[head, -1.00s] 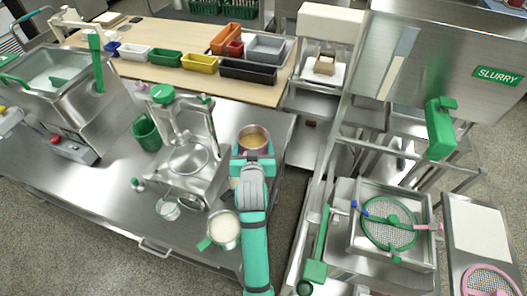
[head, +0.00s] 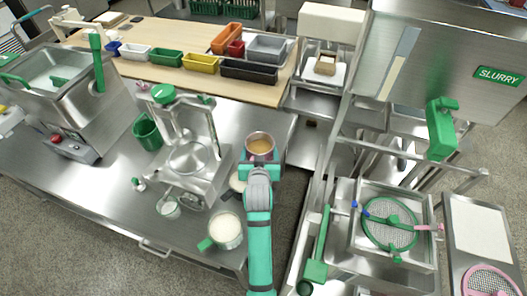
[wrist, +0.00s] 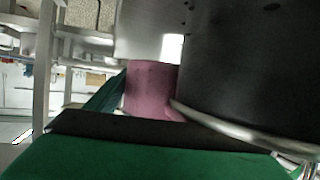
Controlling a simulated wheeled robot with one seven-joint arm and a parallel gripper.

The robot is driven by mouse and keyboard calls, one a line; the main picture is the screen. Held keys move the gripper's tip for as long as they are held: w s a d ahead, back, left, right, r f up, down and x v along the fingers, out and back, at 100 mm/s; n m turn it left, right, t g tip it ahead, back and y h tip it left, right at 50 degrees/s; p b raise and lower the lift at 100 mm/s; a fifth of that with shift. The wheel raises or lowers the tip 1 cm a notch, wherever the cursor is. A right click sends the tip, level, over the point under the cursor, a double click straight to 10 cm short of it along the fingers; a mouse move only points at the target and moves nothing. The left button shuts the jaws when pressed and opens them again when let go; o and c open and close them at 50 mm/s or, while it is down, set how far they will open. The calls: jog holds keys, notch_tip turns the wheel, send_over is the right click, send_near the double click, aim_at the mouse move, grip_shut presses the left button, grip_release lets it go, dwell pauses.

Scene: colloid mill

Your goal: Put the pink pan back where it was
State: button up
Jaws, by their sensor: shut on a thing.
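The pink pan (head: 260,144), a small metal pan with tan-brown contents, is in front of my gripper in the head view, over the right end of the steel counter. My gripper (head: 260,163) is shut on its handle side. In the wrist view a pink part (wrist: 152,90) shows just beyond the green and black jaw, beside a large dark curved surface. The handle is mostly hidden by my gripper in the head view. I cannot tell whether the pan touches the counter.
A green-handled pan (head: 226,231) with white contents and a small pale container (head: 237,182) stand left of my arm. A steel machine (head: 188,165) stands further left. A gap separates the counter (head: 285,150) from the sieve station (head: 390,250) at right.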

jog(key=shift+d+f, duration=0.2)
jog(key=shift+f, duration=0.2)
jog(key=o, duration=1.4)
jog(key=shift+c, duration=0.2)
jog(key=shift+r, duration=0.2)
jog(key=v, duration=1.2)
jog(key=shift+r, duration=0.4)
jog(key=shift+w, duration=0.1)
